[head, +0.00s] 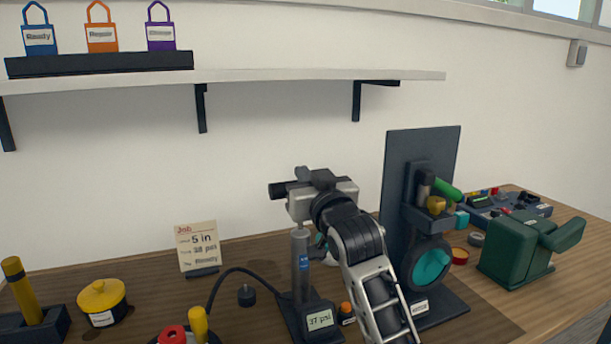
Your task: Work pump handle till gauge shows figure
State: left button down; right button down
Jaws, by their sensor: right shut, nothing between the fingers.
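The pump (301,262) stands upright on the bench, a grey cylinder on a dark base. Its gauge (319,319) on the base reads "37 psi". A job card (197,248) on a small stand behind it reads "5 in", "38 psi" and a last line that looks like "Ready". My right gripper (308,200) is at the top of the pump, shut with nothing between its fingers. It hides most of the pump handle, and I cannot tell whether they touch. A dark bar end, seemingly the handle (277,190), juts out left. My left gripper is not in view.
A dark stand with a teal wheel (431,263) is right of my right arm, with a green vise-like block (515,252) beyond. A yellow pot (102,302) and yellow-handled tool (20,290) stand left. A shelf (250,75) with colored tags (102,37) is above.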

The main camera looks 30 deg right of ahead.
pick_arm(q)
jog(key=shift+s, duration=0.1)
pick_arm(e)
jog(key=shift+f, duration=0.15)
